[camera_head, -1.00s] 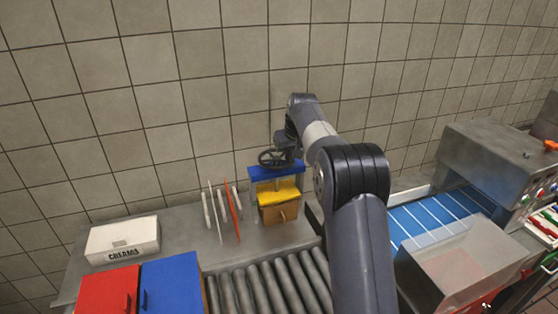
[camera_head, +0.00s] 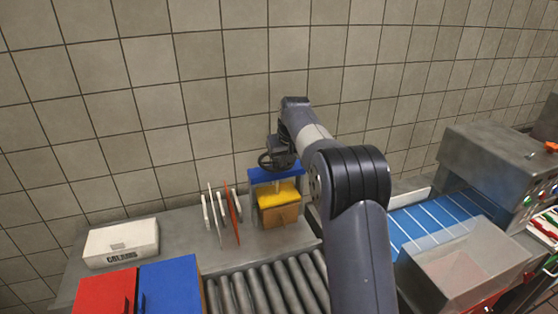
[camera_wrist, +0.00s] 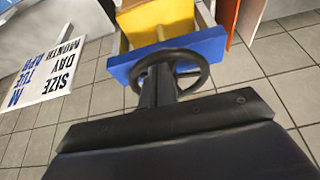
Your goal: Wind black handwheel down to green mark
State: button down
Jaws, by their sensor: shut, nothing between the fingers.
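The black handwheel (camera_head: 265,162) sits on top of a small press with a blue top plate (camera_head: 257,176), a yellow block (camera_head: 283,194) and a brown box (camera_head: 279,215) below. My gripper (camera_head: 281,158) is over the press, right at the wheel. In the wrist view the wheel (camera_wrist: 207,76) shows as a black ring in front of the blue plate (camera_wrist: 215,47). My gripper (camera_wrist: 157,78) is shut there, with its fingers overlapping the wheel's left part and nothing held. I cannot tell whether they touch the rim. No green mark shows in either view.
Thin white and red boards (camera_head: 232,213) stand left of the press. A creams box (camera_head: 121,243) lies farther left. Red (camera_head: 105,292) and blue (camera_head: 171,284) bins and a roller conveyor (camera_head: 262,290) are in front. A blue belt (camera_head: 430,218) and a metal machine (camera_head: 490,165) stand right.

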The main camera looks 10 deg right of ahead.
aim_at(263, 163)
jog(key=shift+s+a+p, duration=0.1)
jog(key=shift+a+p, duration=0.2)
jog(key=shift+a, duration=0.8)
jog(key=shift+a+r+p, duration=0.1)
jog(key=shift+a+p, duration=0.25)
jog(key=shift+p, duration=0.05)
jog(key=shift+w+a+p, duration=0.35)
jog(key=shift+w+a, duration=0.05)
jog(key=shift+a, duration=0.25)
jog(key=shift+w+a+p, duration=0.7)
jog(key=shift+w+a, duration=0.05)
jog(key=shift+w, duration=0.05)
